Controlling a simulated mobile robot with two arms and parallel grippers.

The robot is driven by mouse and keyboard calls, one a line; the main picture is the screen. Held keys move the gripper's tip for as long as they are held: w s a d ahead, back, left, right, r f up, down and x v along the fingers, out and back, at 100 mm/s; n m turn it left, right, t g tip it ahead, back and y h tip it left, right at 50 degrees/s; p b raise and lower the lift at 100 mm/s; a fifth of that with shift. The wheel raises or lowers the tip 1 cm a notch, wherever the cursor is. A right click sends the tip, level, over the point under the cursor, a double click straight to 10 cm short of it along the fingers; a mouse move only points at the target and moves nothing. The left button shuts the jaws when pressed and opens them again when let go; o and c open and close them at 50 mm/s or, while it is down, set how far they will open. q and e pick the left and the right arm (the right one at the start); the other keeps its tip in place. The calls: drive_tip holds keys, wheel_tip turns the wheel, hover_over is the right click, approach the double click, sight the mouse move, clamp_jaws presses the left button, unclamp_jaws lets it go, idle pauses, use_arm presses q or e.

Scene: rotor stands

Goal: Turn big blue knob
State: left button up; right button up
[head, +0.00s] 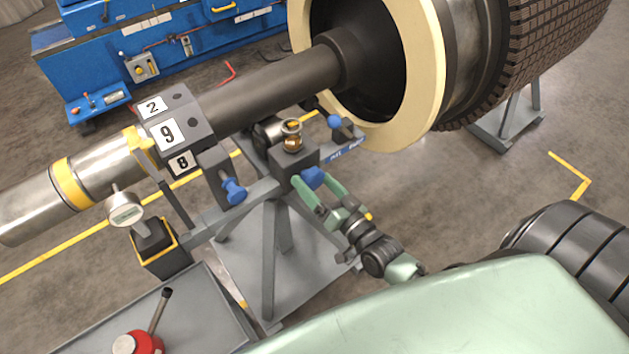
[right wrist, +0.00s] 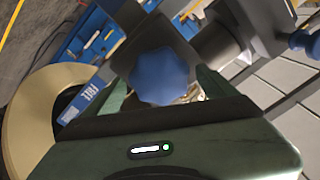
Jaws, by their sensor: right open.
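The big blue knob (head: 313,178) sits on the front of a grey block on the rotor stand. In the right wrist view it shows as a lobed blue knob (right wrist: 160,76) near the middle. My right gripper (head: 316,188), with pale green fingers, is open at the knob. In the right wrist view one finger lies on each side of the knob, and the gripper body (right wrist: 160,120) hides the lower area. I cannot tell whether the fingers touch the knob. My left gripper is not in view.
Other blue knobs are on the stand, one to the left (head: 233,190) and one behind (head: 334,121). A dial gauge (head: 125,208) stands at left. The rotor shaft (head: 280,88) runs above the stand. A red jack (head: 137,343) is at the lower left.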

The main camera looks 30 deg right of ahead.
drive_tip(key=s+d+b, duration=0.1)
drive_tip(key=s, duration=0.6)
idle(0.3)
drive_tip(key=s+f+n+g+h, duration=0.15)
drive_tip(key=s+f+g, duration=0.25)
drive_tip(key=f, duration=1)
drive_tip(key=s+f+n+g, duration=0.2)
drive_tip(key=s+f+g, duration=0.25)
drive_tip(key=f, duration=1.05)
drive_tip(key=s+a+f+n+g, duration=0.1)
drive_tip(key=s+f+g, duration=0.3)
drive_tip(key=s+f, duration=0.4)
drive_tip(key=s+a+f+n+g+h, duration=0.1)
drive_tip(key=s+f+n+g, duration=0.2)
drive_tip(key=s+f, duration=0.5)
drive_tip(key=s+g, duration=0.1)
drive_tip(key=s, duration=0.7)
drive_tip(key=shift+s+f, duration=0.15)
drive_tip(key=shift+f, duration=0.25)
